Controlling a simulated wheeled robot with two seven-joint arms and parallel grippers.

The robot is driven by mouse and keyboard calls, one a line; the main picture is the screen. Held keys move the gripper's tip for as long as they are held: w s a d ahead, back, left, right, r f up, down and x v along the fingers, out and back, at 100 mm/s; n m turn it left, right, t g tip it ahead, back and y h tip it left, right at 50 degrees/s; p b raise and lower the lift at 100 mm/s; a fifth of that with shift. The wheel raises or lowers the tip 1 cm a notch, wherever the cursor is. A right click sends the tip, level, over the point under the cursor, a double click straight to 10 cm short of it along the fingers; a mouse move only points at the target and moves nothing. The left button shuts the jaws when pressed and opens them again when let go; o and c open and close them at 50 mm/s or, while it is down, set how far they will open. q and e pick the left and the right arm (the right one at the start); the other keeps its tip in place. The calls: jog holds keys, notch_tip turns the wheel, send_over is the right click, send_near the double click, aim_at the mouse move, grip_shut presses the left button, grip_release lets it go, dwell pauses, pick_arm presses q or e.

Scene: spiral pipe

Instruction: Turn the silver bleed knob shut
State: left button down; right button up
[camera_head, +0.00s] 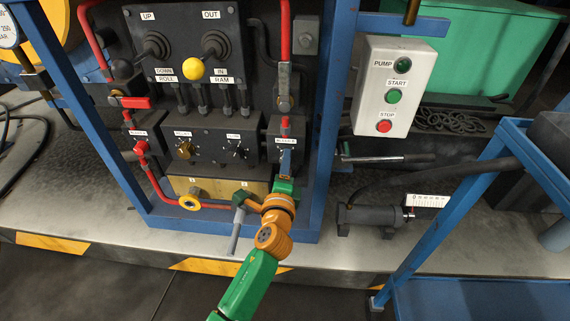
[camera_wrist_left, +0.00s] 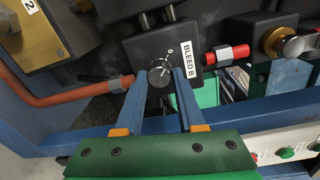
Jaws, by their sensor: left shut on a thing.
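The silver bleed knob (camera_wrist_left: 160,73) is a small round knob on a dark block (camera_wrist_left: 135,47) labelled BLEED B in the left wrist view. A pointer line on its face runs toward the 0 mark. My left gripper (camera_wrist_left: 161,85) is shut on the knob, with one blue finger on each side. In the head view the left gripper (camera_head: 287,160) reaches up to the BLEED B block (camera_head: 286,127) at the lower right of the panel. There the fingers hide the knob. My right gripper is not in view.
A blue frame post (camera_head: 325,110) stands just right of the block. Black and brass knobs (camera_head: 184,150) are to its left, with a brass plate (camera_head: 214,188) below. A red pipe (camera_wrist_left: 60,97) joins the block. A white pump box (camera_head: 372,112) is further right.

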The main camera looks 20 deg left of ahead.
pick_arm(q)
jog(key=shift+f, duration=0.1)
jog(key=c, duration=0.5)
grip_release()
jog(key=shift+s, duration=0.15)
jog(key=p+v, duration=0.1)
jog(key=v, duration=0.6)
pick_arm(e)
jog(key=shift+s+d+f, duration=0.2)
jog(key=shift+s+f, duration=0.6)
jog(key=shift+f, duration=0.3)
